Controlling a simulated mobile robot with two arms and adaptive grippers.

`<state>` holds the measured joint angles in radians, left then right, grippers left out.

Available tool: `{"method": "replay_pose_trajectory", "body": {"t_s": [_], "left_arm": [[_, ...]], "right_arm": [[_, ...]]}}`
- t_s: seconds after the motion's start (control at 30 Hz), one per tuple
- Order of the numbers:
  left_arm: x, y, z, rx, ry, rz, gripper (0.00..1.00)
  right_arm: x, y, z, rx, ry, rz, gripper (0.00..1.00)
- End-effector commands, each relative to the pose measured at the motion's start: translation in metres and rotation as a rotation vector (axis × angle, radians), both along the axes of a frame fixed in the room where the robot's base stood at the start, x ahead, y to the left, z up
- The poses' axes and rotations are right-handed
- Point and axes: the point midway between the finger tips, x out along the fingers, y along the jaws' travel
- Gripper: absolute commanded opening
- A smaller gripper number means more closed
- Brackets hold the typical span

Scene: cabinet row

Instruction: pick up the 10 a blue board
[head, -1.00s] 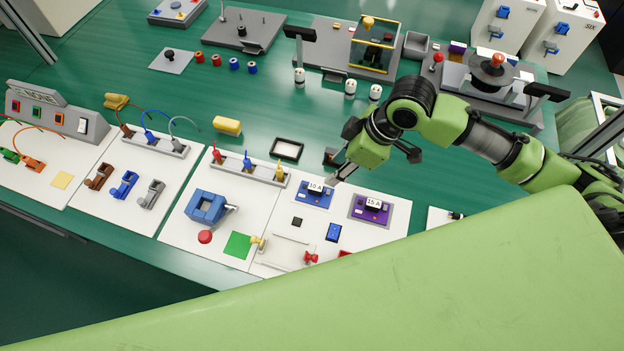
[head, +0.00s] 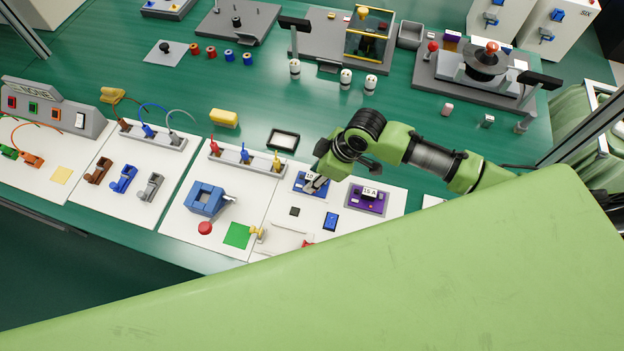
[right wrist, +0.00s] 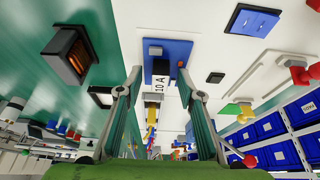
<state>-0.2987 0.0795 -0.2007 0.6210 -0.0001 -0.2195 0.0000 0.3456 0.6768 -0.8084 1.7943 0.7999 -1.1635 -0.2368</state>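The blue board (head: 299,185) with the white "10 A" label lies on the white panel in the head view, partly hidden by my right gripper (head: 316,186). In the right wrist view the blue board (right wrist: 168,50) is straight ahead, with its label block at its near edge. My right gripper (right wrist: 159,75) is open, one finger on each side of the label block. Nothing shows as held, and I cannot tell whether the fingertips touch the board. My left gripper is not in view.
A purple "15 A" board (head: 354,201) lies just right of the blue board. A smaller blue plate (head: 331,221) and a dark square (head: 294,211) lie in front. A black-framed tray (head: 284,140) is behind.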

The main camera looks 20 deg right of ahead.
Motion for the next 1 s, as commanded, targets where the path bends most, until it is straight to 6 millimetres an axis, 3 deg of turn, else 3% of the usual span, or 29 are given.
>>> {"method": "replay_pose_trajectory", "body": {"t_s": [0.1,0.23,0.27,0.77,0.93,1.0], "left_arm": [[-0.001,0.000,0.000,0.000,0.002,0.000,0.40],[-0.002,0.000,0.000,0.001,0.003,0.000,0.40],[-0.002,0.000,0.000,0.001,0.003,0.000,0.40],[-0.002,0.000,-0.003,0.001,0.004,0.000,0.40],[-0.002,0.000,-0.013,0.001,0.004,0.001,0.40],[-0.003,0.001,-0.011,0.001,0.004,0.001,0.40]], "right_arm": [[0.000,0.000,0.000,0.000,0.000,0.000,0.35],[0.000,0.000,0.000,0.000,0.000,0.000,0.04],[0.000,0.000,0.000,0.000,0.000,0.000,0.00],[0.001,0.000,0.008,0.001,-0.004,0.000,0.00],[0.002,0.000,0.033,0.002,-0.009,0.002,0.00],[-0.011,0.002,0.045,0.002,-0.005,0.004,0.00]]}}
